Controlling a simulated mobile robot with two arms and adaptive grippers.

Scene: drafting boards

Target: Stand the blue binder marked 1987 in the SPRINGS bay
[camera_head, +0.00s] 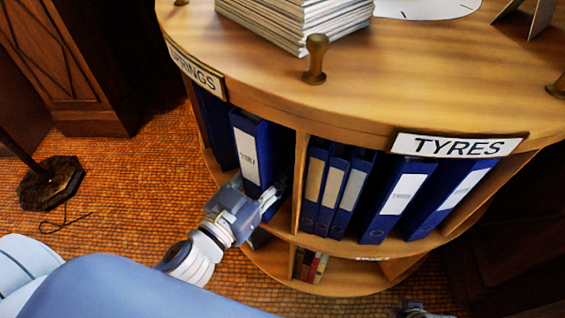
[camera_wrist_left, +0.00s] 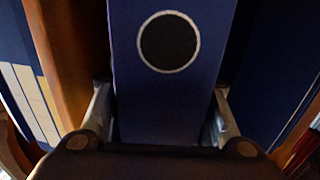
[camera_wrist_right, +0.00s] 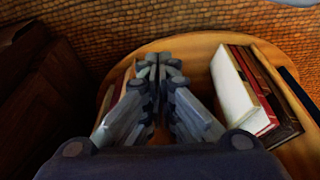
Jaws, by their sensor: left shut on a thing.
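The round wooden shelf unit has a SPRINGS sign (camera_head: 196,72), partly cut by foreshortening, over its left bay. A blue binder (camera_head: 262,165) with a white spine label stands upright in that bay; its label text is too small to read surely. My left gripper (camera_head: 268,196) is shut on the lower spine of this binder. In the left wrist view its fingers (camera_wrist_left: 160,118) lie on both sides of the spine (camera_wrist_left: 165,85), below the dark finger hole. My right gripper (camera_wrist_right: 160,68) is shut and empty in the right wrist view, above a lower shelf.
Another blue binder (camera_head: 217,132) stands left of the held one. Books (camera_wrist_right: 255,90) stand on the lower shelf. Papers (camera_head: 300,20) and a wooden peg (camera_head: 316,60) are on top.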

